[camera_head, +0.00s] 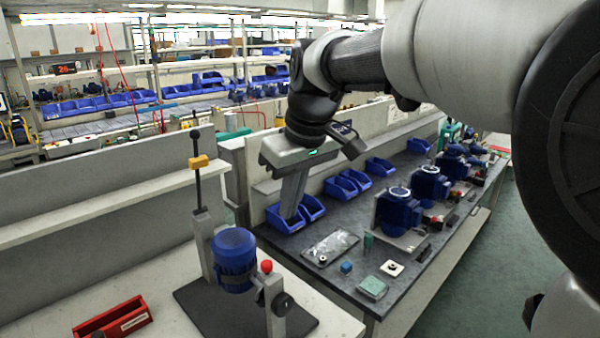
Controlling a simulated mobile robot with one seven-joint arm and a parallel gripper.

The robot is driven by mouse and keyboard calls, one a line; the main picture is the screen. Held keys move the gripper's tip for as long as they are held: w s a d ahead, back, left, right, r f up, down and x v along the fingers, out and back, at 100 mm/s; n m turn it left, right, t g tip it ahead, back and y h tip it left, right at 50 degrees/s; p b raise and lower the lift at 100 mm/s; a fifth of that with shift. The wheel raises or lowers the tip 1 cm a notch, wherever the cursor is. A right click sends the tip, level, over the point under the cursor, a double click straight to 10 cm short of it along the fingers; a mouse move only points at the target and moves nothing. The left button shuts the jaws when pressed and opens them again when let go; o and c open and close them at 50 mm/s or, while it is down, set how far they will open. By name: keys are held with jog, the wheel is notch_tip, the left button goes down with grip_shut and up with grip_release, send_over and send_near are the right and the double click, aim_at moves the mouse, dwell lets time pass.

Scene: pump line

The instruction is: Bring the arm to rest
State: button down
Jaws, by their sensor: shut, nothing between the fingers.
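My arm reaches in from the right of the head view, bends over the dark bench and points down. My gripper (291,196) is shut and empty. Its fingers point down in front of the blue bins at the left end of the dark bench in the picture. I cannot tell how far above the bins the fingertips are. The blue pump motor (235,258) stands upright on a dark base plate on the near light bench, left of and below my gripper in the picture.
A red box (112,318) lies on the light bench. Several blue pumps (398,210) stand along the dark bench (335,278). A clear bag (330,248) and small blocks lie at its near end. Green floor is free at right.

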jog(key=s+d+m+t+h+p, duration=0.2)
jog(key=s+d+m+p, duration=0.3)
jog(key=s+d, duration=1.4)
jog(key=m, duration=0.3)
jog(key=shift+s+f+m+t, duration=0.25)
jog(key=shift+f+m+t, duration=0.05)
jog(key=shift+t, duration=0.1)
